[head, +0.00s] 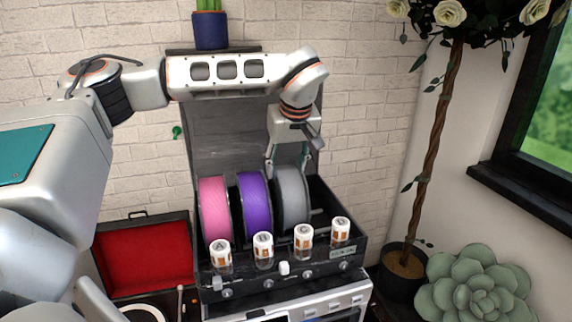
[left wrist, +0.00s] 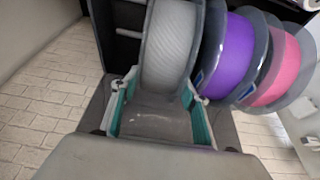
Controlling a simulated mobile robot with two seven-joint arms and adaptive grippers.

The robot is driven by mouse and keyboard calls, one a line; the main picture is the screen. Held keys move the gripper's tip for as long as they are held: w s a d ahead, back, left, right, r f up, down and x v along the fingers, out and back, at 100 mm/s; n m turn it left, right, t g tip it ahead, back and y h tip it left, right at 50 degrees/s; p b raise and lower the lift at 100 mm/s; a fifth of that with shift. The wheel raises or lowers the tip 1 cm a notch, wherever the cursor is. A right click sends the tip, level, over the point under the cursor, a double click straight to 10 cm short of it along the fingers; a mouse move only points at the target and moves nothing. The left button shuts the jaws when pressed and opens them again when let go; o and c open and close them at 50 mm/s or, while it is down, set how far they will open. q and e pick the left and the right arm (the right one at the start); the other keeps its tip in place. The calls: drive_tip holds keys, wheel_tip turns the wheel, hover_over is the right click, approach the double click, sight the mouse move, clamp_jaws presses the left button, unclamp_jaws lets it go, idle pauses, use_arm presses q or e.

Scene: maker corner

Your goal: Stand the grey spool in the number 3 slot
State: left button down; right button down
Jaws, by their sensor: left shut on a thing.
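The grey spool (head: 293,195) stands upright in the black rack (head: 345,262), third from the left, just right of the purple spool. My left gripper (head: 289,163) reaches down from above and is shut on the spool's upper rim. In the left wrist view the grey spool (left wrist: 168,45) sits between the two teal-lined fingers of the left gripper (left wrist: 153,92). The spool's lower part is hidden behind the rack front, so I cannot tell whether it rests on the bottom. The slot numbers are too small to read. My right gripper is not in view.
A pink spool (head: 214,208) and a purple spool (head: 254,200) stand to the left in the rack; the space right of the grey spool is free. Several white-capped jars (head: 303,236) line the rack front. An open red-lined case (head: 148,255) lies left, a potted tree (head: 404,262) right.

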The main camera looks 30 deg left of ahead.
use_arm(q)
drive_tip(key=c, duration=1)
unclamp_jaws()
drive_tip(key=shift+r, duration=0.1)
drive_tip(key=shift+c, duration=0.2)
drive_tip(key=shift+s+f, duration=0.1)
drive_tip(key=shift+f, duration=0.1)
drive_tip(key=v, duration=1.2)
drive_tip(key=shift+r, duration=0.25)
